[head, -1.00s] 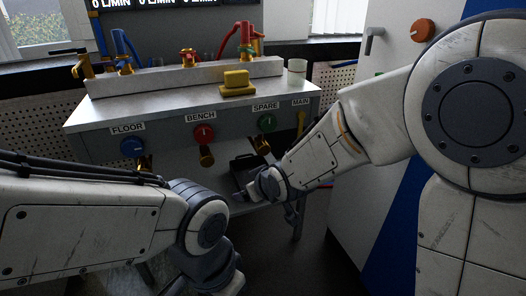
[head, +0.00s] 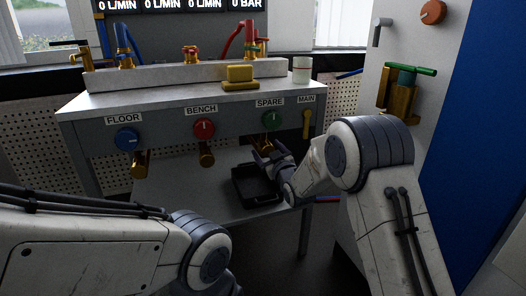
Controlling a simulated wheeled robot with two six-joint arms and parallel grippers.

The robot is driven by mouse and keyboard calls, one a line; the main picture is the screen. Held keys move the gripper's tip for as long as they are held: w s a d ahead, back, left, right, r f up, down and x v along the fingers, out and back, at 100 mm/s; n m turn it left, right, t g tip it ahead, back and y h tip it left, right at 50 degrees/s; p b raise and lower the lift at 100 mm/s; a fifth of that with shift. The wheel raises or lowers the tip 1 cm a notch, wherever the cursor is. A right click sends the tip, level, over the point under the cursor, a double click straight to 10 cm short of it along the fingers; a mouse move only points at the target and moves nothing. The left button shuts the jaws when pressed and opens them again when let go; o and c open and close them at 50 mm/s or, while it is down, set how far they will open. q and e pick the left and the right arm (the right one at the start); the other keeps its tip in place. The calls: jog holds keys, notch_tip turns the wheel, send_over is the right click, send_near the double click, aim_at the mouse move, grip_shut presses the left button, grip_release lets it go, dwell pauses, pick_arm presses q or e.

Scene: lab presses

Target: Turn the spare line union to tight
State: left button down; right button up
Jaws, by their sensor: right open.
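The brass spare line union (head: 262,144) hangs under the green spare knob (head: 272,119), below the SPARE label on the bench front. My right gripper (head: 267,158) is open, with its dark fingers right at the union. The fingers partly cover the union, and I cannot tell whether they touch it. My left arm comes in at the lower left, and its gripper is out of the picture.
The red bench knob (head: 204,128) and blue floor knob (head: 126,139) have brass fittings under them. A yellow main lever (head: 306,124) is just right of the union. A black tray (head: 258,197) sits on the lower shelf (head: 190,187), below my right gripper.

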aim_at(263, 145)
jog(key=shift+b+x, duration=0.6)
jog(key=shift+x, duration=1.35)
